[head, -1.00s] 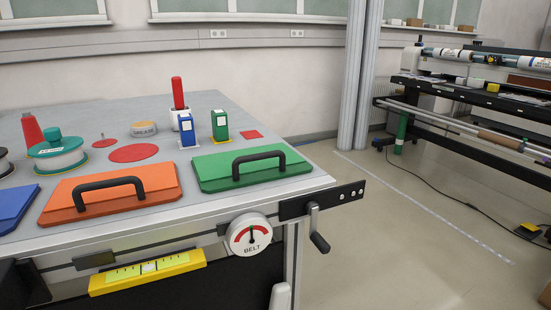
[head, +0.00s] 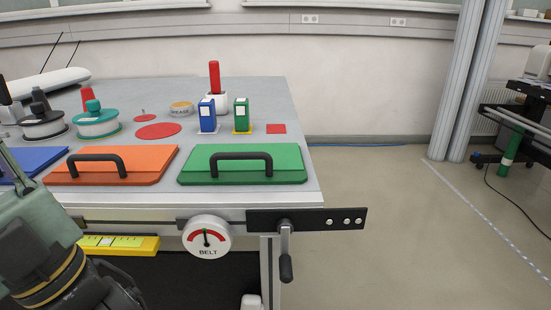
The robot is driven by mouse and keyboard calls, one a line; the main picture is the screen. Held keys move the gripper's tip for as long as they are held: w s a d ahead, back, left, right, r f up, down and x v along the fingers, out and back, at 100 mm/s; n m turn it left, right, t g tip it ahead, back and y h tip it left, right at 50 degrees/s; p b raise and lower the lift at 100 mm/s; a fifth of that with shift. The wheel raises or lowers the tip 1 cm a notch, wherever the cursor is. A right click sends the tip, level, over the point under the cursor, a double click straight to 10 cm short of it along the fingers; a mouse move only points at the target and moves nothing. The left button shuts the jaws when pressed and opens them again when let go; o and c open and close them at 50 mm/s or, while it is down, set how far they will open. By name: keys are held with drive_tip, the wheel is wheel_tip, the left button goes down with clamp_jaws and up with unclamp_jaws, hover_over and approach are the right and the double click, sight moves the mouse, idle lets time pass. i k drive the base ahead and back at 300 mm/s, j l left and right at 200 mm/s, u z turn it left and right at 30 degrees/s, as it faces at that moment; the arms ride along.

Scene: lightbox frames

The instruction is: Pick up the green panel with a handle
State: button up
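The green panel (head: 286,161) lies flat near the front right corner of the grey table in the head view. Its black arched handle (head: 241,156) stands up from its top. Nothing touches the panel. My arm shows at the lower left, in front of the table and well left of the panel. The fingertips are not distinguishable, so I cannot tell whether my gripper is in the picture or how it stands.
An orange panel (head: 152,162) with a black handle lies just left. Blue (head: 207,117) and green (head: 241,116) boxes stand behind, near a red cylinder (head: 214,77). A crank (head: 286,262) and belt gauge (head: 207,237) project at the table front.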

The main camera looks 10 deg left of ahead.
sight(244, 151)
drive_tip(key=i+l, duration=0.15)
drive_tip(key=l, duration=0.25)
drive_tip(key=i+l, duration=0.15)
drive_tip(key=l, duration=0.25)
drive_tip(key=i+l, duration=0.15)
drive_tip(key=l, duration=0.25)
drive_tip(key=j, duration=0.45)
drive_tip(key=i+u, duration=0.05)
